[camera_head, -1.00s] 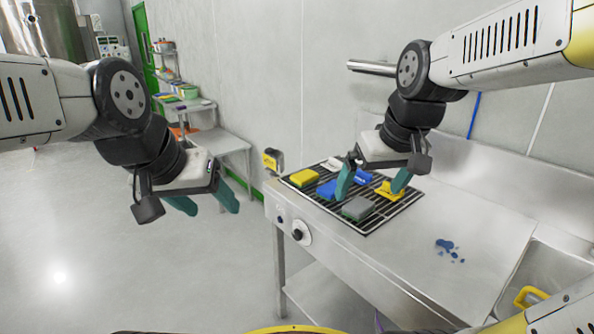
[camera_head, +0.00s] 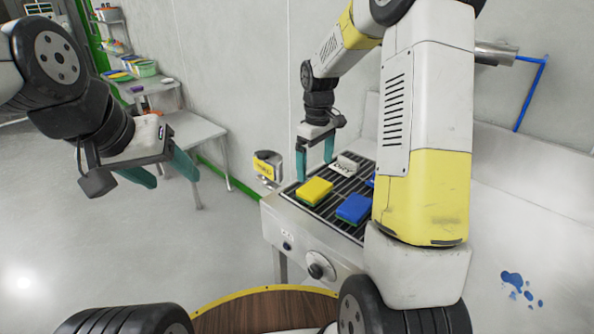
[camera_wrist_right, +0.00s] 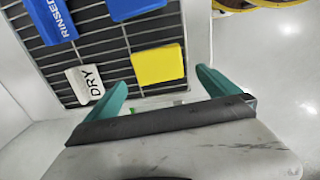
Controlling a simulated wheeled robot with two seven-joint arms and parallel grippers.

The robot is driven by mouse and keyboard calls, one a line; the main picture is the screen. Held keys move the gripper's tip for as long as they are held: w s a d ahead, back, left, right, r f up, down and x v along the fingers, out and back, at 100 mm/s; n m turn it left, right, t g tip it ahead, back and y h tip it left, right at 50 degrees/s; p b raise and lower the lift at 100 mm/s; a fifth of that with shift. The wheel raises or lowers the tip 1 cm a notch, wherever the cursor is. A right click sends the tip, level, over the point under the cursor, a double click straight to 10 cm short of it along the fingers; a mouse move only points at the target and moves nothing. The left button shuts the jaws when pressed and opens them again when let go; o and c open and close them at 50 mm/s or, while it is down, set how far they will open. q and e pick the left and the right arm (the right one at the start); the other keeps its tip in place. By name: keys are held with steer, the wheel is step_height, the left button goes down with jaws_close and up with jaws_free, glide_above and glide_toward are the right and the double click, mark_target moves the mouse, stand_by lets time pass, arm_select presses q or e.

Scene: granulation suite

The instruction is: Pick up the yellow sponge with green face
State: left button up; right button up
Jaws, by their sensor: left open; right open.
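The yellow sponge with green face (camera_head: 315,191) lies yellow side up on the black rack, near its left corner in the head view. A thin green edge shows under it. It also shows in the right wrist view (camera_wrist_right: 158,65), ahead of and between the fingers. My right gripper (camera_head: 316,170) is open and empty, just behind the sponge; in its wrist view the fingers (camera_wrist_right: 163,88) stand apart with the sponge beyond them. My left gripper (camera_head: 168,178) is open and empty over the floor at the left, away from the counter.
A blue sponge (camera_head: 354,208) lies right of the yellow one on the rack (camera_head: 330,213). A white DRY label block (camera_head: 343,167) stands behind, and a blue RINSED block (camera_wrist_right: 50,20) is farther along. A yellow-and-grey item (camera_head: 267,165) is at the counter's left. My right arm hides part of the rack.

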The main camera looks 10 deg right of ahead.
mark_target(315, 187)
steer(key=shift+w+f, duration=0.25)
steer(key=shift+f, duration=0.15)
step_height(315, 187, down, 7)
steer(key=shift+d+f, duration=0.1)
steer(key=c, duration=1.1)
